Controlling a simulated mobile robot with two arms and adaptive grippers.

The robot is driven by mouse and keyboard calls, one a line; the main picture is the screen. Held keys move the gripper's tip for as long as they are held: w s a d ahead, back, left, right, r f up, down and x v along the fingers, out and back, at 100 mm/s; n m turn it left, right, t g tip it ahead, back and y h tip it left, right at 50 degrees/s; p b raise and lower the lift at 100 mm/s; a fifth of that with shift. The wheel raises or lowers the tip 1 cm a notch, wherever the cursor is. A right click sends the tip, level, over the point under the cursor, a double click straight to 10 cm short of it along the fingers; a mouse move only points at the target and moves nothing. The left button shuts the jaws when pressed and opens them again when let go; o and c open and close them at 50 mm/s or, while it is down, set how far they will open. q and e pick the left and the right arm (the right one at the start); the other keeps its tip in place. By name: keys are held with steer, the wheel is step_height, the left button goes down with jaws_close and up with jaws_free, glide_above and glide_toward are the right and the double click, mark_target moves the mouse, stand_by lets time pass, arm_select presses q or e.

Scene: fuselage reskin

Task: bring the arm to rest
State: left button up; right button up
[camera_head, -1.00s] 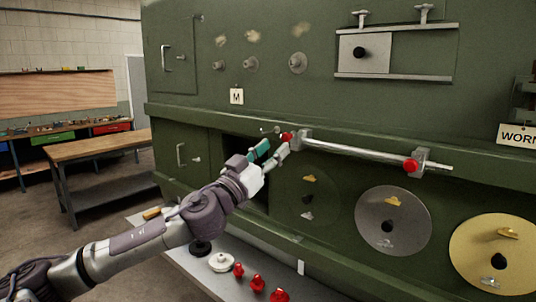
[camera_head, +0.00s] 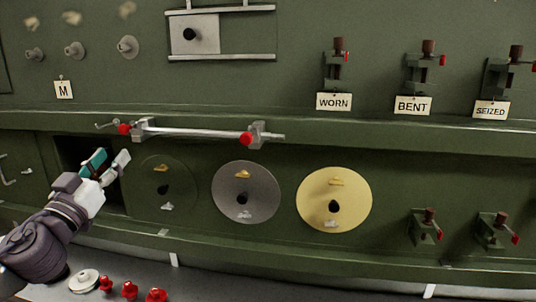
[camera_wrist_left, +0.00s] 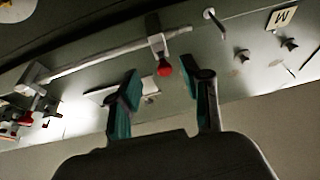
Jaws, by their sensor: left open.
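My left gripper (camera_head: 108,163) is open, with its teal-padded fingers spread in front of a dark square opening in the green panel. In the left wrist view the open fingers (camera_wrist_left: 160,95) hold nothing. A metal rod (camera_head: 195,132) held in two brackets with red knobs is just above and to the right of the gripper. The rod also shows in the left wrist view (camera_wrist_left: 95,60), with a red knob (camera_wrist_left: 164,69) seen between the fingers. My right gripper is in neither view.
Dark, grey and gold discs (camera_head: 334,200) sit on the lower panel. Small clamps stand above the WORN (camera_head: 333,102), BENT and SEIZED tags. A white round part (camera_head: 84,281) and several red knobs (camera_head: 129,290) lie on the ledge below. An M tag (camera_head: 63,89) hangs at upper left.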

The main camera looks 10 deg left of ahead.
arm_select(q)
steer(key=s+d+f+n+g+y, duration=0.1)
steer(key=s+d+f+g, duration=0.15)
steer(key=f, duration=0.75)
steer(key=s+d+f+n+g+y, duration=0.1)
steer(key=s+f+g+y, duration=0.15)
steer(key=f, duration=0.65)
steer(key=s+d+f+g+y, duration=0.1)
steer(key=d+f+g, duration=0.15)
steer(key=f, duration=0.75)
steer(key=s+d+f+m+g+h, duration=0.2)
steer(key=s+d+f+g, duration=0.4)
steer(key=s+f, duration=0.5)
steer(key=s+d+f+m+g+h, duration=0.2)
steer(key=s+d+f+g, duration=0.4)
steer(key=s, duration=0.9)
step_height(320, 180, down, 30)
steer(key=s+f+b, duration=0.1)
steer(key=b, duration=0.1)
steer(key=s+a+f+g+b, duration=0.1)
steer(key=s+a+f, duration=0.1)
steer(key=s+f, duration=0.6)
steer(key=s+a+f+b, duration=0.1)
steer(key=s+a+f, duration=0.1)
steer(key=s+f, duration=0.6)
steer(key=shift+f+g+y, duration=0.3)
steer(key=shift+g+y, duration=0.05)
